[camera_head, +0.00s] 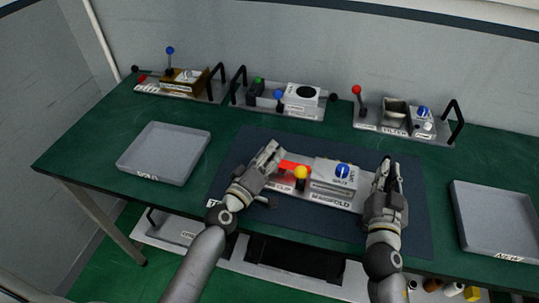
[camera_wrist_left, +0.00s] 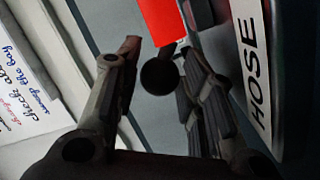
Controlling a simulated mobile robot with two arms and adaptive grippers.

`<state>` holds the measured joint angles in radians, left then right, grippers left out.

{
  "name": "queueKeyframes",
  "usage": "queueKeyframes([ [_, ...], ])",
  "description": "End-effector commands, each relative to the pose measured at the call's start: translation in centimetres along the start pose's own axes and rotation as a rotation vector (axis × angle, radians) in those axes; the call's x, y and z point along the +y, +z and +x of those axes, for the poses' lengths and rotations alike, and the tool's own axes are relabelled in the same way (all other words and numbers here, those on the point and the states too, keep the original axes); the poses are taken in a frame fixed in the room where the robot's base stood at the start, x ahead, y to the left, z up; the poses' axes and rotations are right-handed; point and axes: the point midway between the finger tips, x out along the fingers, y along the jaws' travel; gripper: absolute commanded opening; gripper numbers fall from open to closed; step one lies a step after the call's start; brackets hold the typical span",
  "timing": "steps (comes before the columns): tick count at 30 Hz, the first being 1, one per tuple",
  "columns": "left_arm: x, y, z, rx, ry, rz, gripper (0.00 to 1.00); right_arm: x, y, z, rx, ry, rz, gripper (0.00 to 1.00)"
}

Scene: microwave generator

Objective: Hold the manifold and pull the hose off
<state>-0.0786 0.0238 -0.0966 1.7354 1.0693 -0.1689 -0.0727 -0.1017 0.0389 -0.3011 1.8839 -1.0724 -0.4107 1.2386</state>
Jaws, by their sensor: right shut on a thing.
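The manifold (camera_head: 335,178) is a pale block with a blue knob, on a labelled plate on the dark mat. A red clip lever (camera_head: 292,167) and a yellow ball knob (camera_head: 301,173) are left of it. My left gripper (camera_head: 270,155) is at the plate's left end. In the left wrist view its fingers (camera_wrist_left: 158,65) are apart, with a dark round end (camera_wrist_left: 160,76), possibly the hose, between or beyond them; contact is unclear. A HOSE label (camera_wrist_left: 254,75) is beside them. My right gripper (camera_head: 385,172) is shut at the manifold's right end; its exact grip is hidden.
A grey tray (camera_head: 165,153) is at the left and another tray (camera_head: 495,220) at the right. Three other fixtures with levers and black handles (camera_head: 180,82) (camera_head: 280,97) (camera_head: 405,118) line the back. Green table between them is clear.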

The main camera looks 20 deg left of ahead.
Motion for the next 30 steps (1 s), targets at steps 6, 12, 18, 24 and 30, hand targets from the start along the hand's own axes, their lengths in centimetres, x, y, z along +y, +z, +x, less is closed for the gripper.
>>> queueKeyframes([
  [6,0.0,0.0,0.0,0.0,0.0,0.0,0.32,0.3,0.7,-0.1,-0.014,0.009,-0.002,0.0],
  [12,-0.1,0.0,0.0,0.0,0.0,0.0,0.06,0.3,0.7,-0.1,-0.014,0.009,-0.002,0.0],
  [18,-0.1,0.0,0.0,0.0,-0.001,0.0,0.0,0.4,0.7,-0.1,-0.014,0.009,-0.002,0.0],
  [24,-0.8,-0.8,-0.3,-0.002,-0.002,0.005,0.0,0.4,0.8,-0.1,-0.014,0.009,-0.002,0.0],
  [30,-2.3,-3.0,-0.8,-0.001,-0.004,0.009,0.0,0.4,0.8,-0.1,-0.014,0.01,-0.002,0.0],
])
